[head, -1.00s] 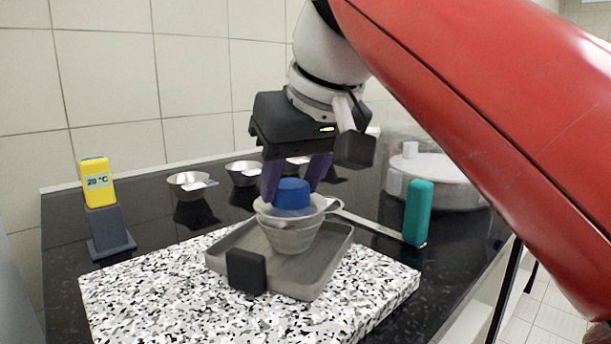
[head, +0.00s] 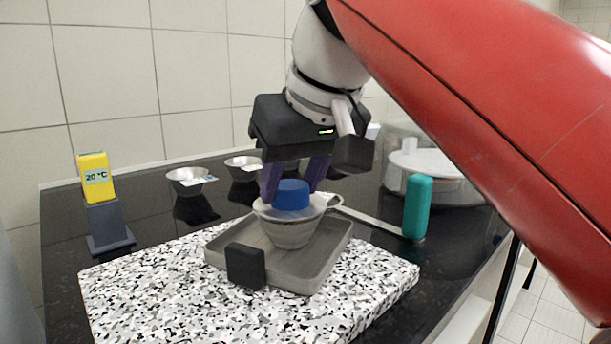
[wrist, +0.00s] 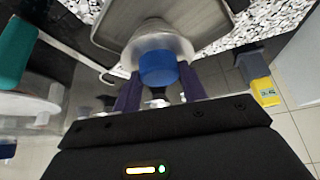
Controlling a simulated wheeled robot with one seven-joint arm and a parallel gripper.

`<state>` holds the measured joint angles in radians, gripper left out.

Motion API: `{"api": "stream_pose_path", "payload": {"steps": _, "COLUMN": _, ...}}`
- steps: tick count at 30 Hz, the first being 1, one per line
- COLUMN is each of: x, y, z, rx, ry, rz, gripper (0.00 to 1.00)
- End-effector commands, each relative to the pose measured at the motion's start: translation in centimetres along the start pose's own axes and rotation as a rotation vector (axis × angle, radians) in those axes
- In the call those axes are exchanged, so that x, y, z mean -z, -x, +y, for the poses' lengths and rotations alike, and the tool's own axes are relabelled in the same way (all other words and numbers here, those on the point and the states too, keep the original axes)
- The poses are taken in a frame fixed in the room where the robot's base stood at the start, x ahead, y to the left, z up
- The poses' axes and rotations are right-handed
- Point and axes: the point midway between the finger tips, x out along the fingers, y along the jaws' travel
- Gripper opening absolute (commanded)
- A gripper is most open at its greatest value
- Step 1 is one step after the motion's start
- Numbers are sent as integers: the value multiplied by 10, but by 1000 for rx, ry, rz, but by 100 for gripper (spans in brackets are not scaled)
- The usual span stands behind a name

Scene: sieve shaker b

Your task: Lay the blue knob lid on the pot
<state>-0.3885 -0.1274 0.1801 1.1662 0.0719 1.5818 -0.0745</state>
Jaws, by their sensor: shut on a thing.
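The blue knob lid (head: 292,195) has a blue knob on a pale, see-through disc. It is at the mouth of the small grey-beige pot (head: 291,236), which stands in a grey tray (head: 326,266). My gripper (head: 294,192) points down with its purple fingers on either side of the knob, shut on the lid. The wrist view also shows the knob (wrist: 158,68) between the fingers, with the pot (wrist: 155,28) beyond it. The disc looks roughly level over the rim; I cannot tell whether it rests there or hangs just above.
The tray lies on a speckled slab (head: 150,295) on a black worktop. A teal cylinder (head: 417,207) and a clear round vessel (head: 435,168) stand to the right. Metal bowls (head: 187,180) are behind, and a yellow thermometer (head: 96,178) stands at left.

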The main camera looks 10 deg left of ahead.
Motion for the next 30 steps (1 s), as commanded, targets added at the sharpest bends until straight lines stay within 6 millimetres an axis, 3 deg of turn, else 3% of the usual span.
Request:
{"api": "stream_pose_path", "payload": {"steps": 25, "x": -2, "y": -4, "z": 0, "rx": 0, "ry": 0, "rz": 1, "gripper": 20}}
{"api": "stream_pose_path", "payload": {"steps": 26, "x": -2, "y": -4, "z": 0, "rx": 0, "ry": 0, "rz": 1, "gripper": 44}}
{"api": "stream_pose_path", "payload": {"steps": 30, "x": -2, "y": -4, "z": 0, "rx": 0, "ry": 0, "rz": 0, "gripper": 63}}
